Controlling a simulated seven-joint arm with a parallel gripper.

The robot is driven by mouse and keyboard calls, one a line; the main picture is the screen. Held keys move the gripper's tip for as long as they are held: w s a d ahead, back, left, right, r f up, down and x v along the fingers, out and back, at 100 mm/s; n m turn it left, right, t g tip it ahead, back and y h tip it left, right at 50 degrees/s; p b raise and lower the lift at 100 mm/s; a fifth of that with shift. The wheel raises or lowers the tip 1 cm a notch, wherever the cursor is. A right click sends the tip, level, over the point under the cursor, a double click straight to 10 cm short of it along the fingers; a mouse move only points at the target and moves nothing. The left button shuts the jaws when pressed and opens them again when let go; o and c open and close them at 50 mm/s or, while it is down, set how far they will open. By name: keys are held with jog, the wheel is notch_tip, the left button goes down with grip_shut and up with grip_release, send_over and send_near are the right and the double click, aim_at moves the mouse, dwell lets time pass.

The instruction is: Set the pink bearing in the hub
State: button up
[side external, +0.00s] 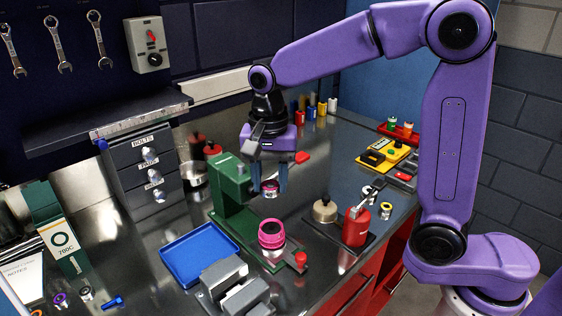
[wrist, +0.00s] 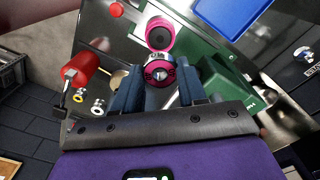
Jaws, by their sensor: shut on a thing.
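My gripper (side external: 269,178), with blue fingers, is shut on the pink bearing (side external: 270,188), a small metal ring with a pink face. In the wrist view the bearing (wrist: 158,74) sits between the fingertips, pink face towards the camera. The pink hub (side external: 271,234) stands upright on the base of a green press (side external: 229,200). The bearing is held in the air above the hub, apart from it. In the wrist view the hub (wrist: 160,33) shows just beyond the bearing, its opening partly visible.
The green press column stands close left of my gripper. A blue tray (side external: 200,254) and a grey vise (side external: 236,285) lie in front. A red bottle (side external: 356,226) and a brass-coloured pot (side external: 325,210) stand to the right. Loose rings (side external: 385,210) lie beyond them.

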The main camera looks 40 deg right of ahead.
aim_at(271, 228)
jog(key=shift+f, duration=4.35)
jog(key=shift+f, duration=0.5)
jog(key=o, duration=0.8)
jog(key=shift+r, duration=0.1)
notch_tip(271, 228, up, 11)
jog(key=shift+f, duration=0.1)
